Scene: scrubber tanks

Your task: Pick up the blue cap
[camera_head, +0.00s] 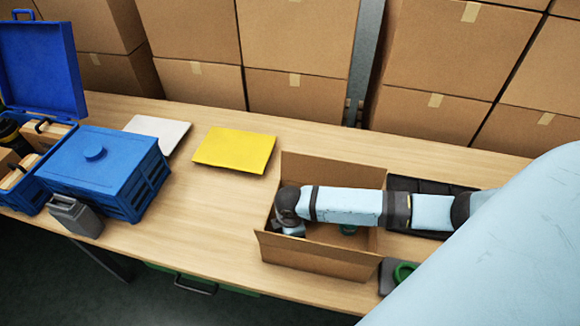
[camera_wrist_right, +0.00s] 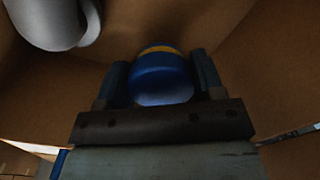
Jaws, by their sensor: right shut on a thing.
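The blue cap (camera_wrist_right: 162,80) shows in the right wrist view, with a yellow band along its far side. My right gripper (camera_wrist_right: 163,78) is shut on it, one finger on each side. In the head view my right arm comes in from the right over the open cardboard box (camera_head: 315,259), and its wrist is over the box's left part. The gripper and the cap are mostly hidden there by the wrist and box. My left gripper is not in view.
A grey-white rounded object (camera_wrist_right: 50,22) lies in the box near the gripper. A green item (camera_head: 348,229) is also inside. A yellow sheet (camera_head: 235,150), a white sheet (camera_head: 157,133) and a blue crate (camera_head: 105,170) stand left. Cardboard boxes (camera_head: 300,40) line the back.

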